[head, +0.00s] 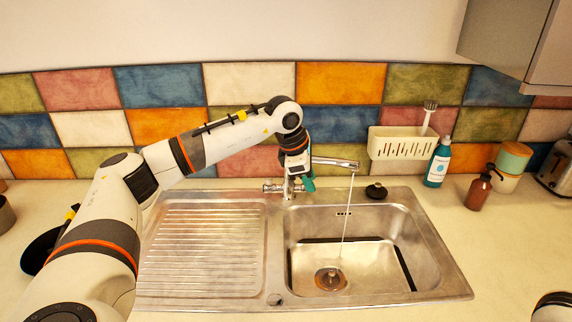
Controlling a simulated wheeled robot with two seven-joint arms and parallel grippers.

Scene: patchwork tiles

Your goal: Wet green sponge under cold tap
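The tap (338,162) stands behind the steel sink. A thin stream of water (346,215) runs from its spout into the basin (375,225), down to the drain (330,279). My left gripper (300,182) points down at the tap's body and partly covers it, left of the stream. A small teal-green piece (309,184) shows at its tip; I cannot tell if it is a finger or something held. The finger opening is too small to judge. I cannot make out a green sponge for sure. My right gripper is out of view.
A ribbed drainboard (205,245) lies left of the basin, clear. A black plug (376,191) sits behind the basin. A cream caddy (390,145) with a brush, a teal bottle (438,165) and a brown pump bottle (479,190) stand right. A cabinet (515,35) overhangs top right.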

